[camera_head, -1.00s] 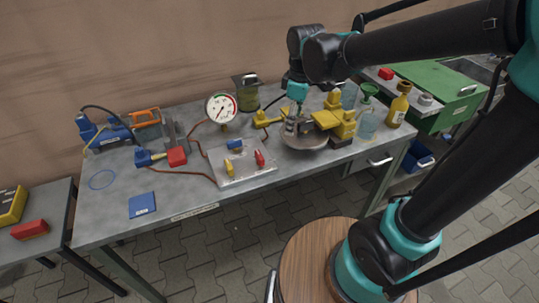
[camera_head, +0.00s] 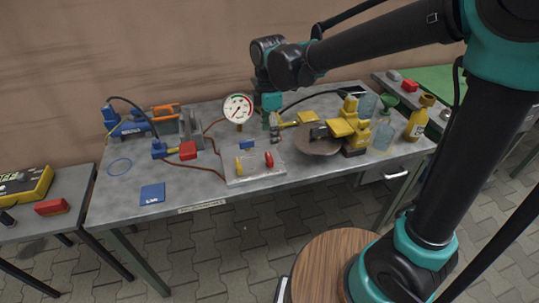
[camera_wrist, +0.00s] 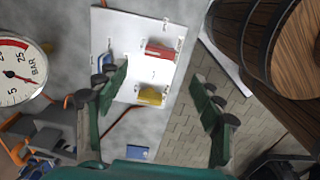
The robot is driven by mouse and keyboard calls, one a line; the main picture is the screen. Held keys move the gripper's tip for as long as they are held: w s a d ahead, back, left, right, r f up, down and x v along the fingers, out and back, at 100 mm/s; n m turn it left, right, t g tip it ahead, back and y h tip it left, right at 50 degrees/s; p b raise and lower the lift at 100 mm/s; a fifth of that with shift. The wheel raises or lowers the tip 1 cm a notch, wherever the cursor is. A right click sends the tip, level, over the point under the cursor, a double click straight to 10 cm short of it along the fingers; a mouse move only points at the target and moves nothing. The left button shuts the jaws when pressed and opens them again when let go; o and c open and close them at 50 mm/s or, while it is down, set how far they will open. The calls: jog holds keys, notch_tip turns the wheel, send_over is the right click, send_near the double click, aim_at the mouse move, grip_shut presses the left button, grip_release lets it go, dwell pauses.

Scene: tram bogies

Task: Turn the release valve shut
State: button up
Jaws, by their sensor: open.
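A pale valve plate (camera_head: 258,178) lies on the workbench with a blue handle (camera_head: 247,145), a yellow handle (camera_head: 239,167) and a red handle (camera_head: 269,159). I cannot tell from markings which is the release valve. In the wrist view the plate (camera_wrist: 124,28) shows its red handle (camera_wrist: 162,51), yellow handle (camera_wrist: 151,95) and partly hidden blue handle (camera_wrist: 104,62). My gripper (camera_head: 272,130) is behind the plate, right of the gauge. In the wrist view my gripper (camera_wrist: 158,92) is open and empty, its fingers spread across the plate's view, apart from the handles.
A pressure gauge (camera_head: 238,108) stands behind the plate, close to my gripper. Yellow fittings (camera_head: 342,127) and a round dish (camera_head: 318,147) are to the right, with bottles (camera_head: 419,118) beyond. A blue pump (camera_head: 130,124) is at left. The bench's front left is mostly clear.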

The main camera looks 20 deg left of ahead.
aim_at(269, 156)
notch_tip(269, 156, down, 10)
jog(key=shift+r, duration=0.15)
jog(key=shift+c, duration=0.4)
jog(key=c, duration=1.1)
